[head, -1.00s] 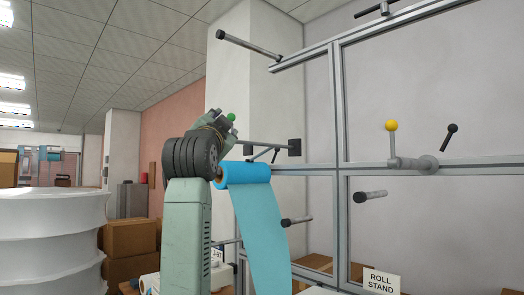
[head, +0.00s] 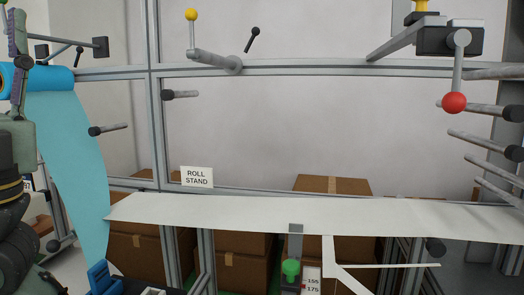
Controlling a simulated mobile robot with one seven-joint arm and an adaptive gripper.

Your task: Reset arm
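My arm (head: 18,165) shows along the left edge in the head view, with pale green links and dark ringed joints, partly cut off by the frame. Dark parts of it reach down to the lower left corner. I cannot make out two fingertips there, so whether my gripper is open or shut does not show. No object is visibly held.
A blue roll (head: 50,78) hangs at the left, its blue sheet (head: 72,150) trailing down close to my arm. A white web (head: 340,212) runs across the metal frame. Rods, a yellow knob (head: 191,14) and a red knob (head: 454,102) stick out.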

